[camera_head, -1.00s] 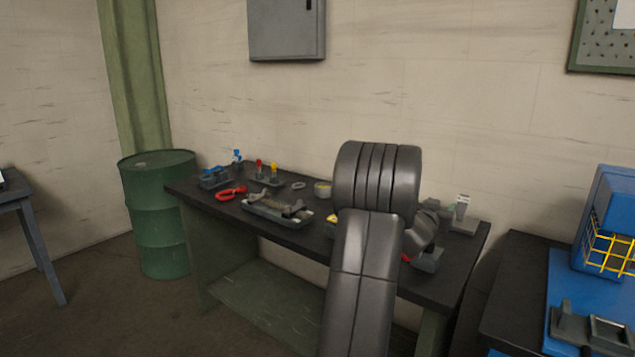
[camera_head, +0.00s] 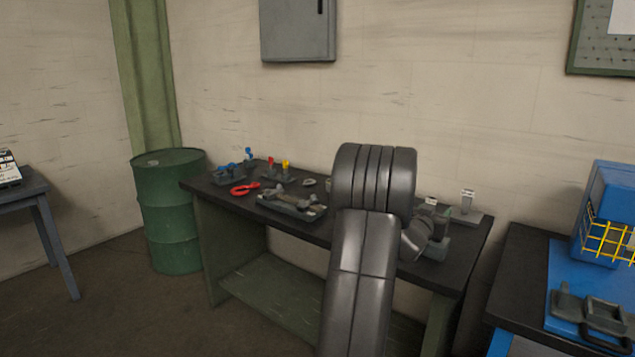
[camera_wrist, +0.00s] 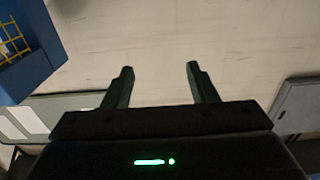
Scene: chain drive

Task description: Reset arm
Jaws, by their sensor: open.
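My gripper (camera_wrist: 160,72) shows in the wrist view with its two fingers apart and nothing between them. Behind the fingers is the pale wall, so no workpiece is near them. In the head view my dark arm stands folded in front of the workbench (camera_head: 322,230), and my gripper is hidden there. The arm covers part of the bench's right half.
The bench holds red pliers (camera_head: 243,188), a grey tray (camera_head: 293,206) with parts, and red and yellow tools. A green barrel (camera_head: 168,225) stands left of it. A black-topped table (camera_head: 528,262) with a blue bin (camera_head: 607,215) is at right. A cabinet (camera_head: 298,30) hangs above.

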